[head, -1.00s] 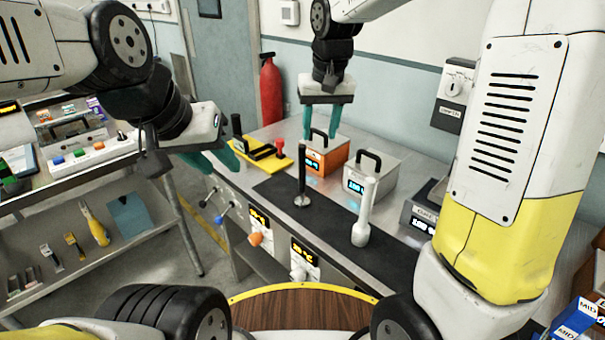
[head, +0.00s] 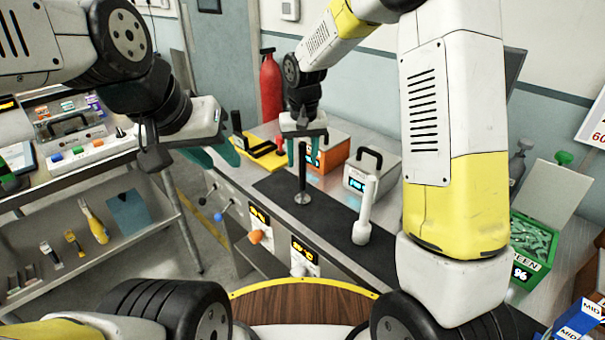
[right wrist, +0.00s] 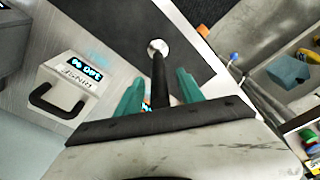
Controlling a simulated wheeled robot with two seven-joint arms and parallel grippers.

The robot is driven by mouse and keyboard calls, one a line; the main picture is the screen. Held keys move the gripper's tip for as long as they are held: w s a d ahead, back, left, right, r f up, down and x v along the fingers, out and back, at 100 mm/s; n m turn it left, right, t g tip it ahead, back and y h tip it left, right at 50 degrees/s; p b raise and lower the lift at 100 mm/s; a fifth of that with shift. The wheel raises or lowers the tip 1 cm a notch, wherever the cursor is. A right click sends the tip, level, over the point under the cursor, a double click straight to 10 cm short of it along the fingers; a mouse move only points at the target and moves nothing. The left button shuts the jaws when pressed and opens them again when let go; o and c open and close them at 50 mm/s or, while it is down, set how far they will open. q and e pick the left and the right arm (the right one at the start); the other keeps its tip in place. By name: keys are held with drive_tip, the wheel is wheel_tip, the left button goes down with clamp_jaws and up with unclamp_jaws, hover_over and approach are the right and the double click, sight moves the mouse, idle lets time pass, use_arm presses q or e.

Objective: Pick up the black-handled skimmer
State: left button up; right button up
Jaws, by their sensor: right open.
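The black-handled skimmer (head: 302,183) stands upright on the dark mat (head: 275,190), its round metal end down. My right gripper (head: 304,155) is open above it, fingers pointing down near the handle's top. In the right wrist view the black handle (right wrist: 158,72) runs between the two teal fingers of the right gripper (right wrist: 158,92), with visible gaps on both sides. My left gripper (head: 213,157) is open and empty at the left, away from the skimmer. A similar white-handled tool (head: 365,210) stands on the mat to the right.
An orange box (head: 333,156) and a white box with a black handle (head: 370,170) stand behind the mat. A yellow tray (head: 262,150) is at the back left. A green bin (head: 530,250) sits at the right. A red extinguisher (head: 271,88) stands behind the table.

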clamp_jaws()
drive_tip(key=shift+r, duration=0.1)
idle(0.3)
